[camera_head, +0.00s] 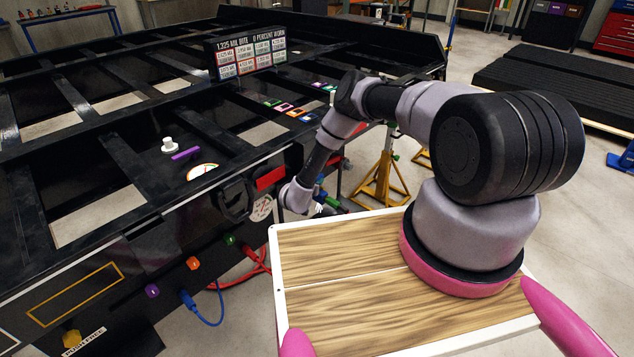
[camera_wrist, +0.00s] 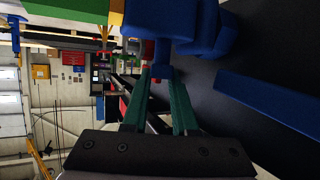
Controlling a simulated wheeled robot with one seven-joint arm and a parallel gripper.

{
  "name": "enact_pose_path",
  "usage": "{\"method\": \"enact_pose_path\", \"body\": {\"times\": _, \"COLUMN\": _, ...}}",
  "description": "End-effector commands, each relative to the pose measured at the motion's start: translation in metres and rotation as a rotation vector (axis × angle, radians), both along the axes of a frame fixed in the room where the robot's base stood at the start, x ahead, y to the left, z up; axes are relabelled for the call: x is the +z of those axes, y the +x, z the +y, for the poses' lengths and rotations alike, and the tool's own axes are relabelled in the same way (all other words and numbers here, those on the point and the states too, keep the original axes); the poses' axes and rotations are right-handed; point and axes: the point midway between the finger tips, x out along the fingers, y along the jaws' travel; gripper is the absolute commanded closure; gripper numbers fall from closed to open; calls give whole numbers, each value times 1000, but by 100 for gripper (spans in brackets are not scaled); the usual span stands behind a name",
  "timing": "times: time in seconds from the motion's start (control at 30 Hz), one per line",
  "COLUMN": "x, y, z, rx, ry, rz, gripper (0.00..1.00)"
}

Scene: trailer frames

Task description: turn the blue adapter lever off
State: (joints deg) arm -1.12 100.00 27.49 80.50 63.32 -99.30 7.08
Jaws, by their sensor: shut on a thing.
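In the wrist view, the blue adapter (camera_wrist: 190,22) fills the upper middle against a dark panel. A narrow blue lever (camera_wrist: 162,52) comes down from it to my gripper. My gripper (camera_wrist: 161,76) has two green fingers, shut on the end of this lever. In the head view, my gripper is low against the trailer's side, mostly hidden by my wrist, with small blue and green parts around it. The lever cannot be made out there.
A long blue bar (camera_wrist: 270,105) lies to the right of the fingers. Green and yellow parts (camera_wrist: 75,6) sit at the upper left. The black trailer frame (camera_head: 120,155) fills the left. A yellow jack stand (camera_head: 383,180) stands behind my arm. A blue connector (camera_head: 187,298) hangs below.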

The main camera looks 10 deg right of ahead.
Motion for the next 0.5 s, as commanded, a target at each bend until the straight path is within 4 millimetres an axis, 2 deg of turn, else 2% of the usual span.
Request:
{"method": "enact_pose_path", "body": {"times": 0.03, "x": 3, "y": 3, "z": 4, "rx": -18, "ry": -3, "rz": -8, "gripper": 100}}
{"method": "enact_pose_path", "body": {"times": 0.5, "x": 1, "y": 2, "z": 1, "rx": -158, "ry": 0, "rz": -4, "gripper": 100}}
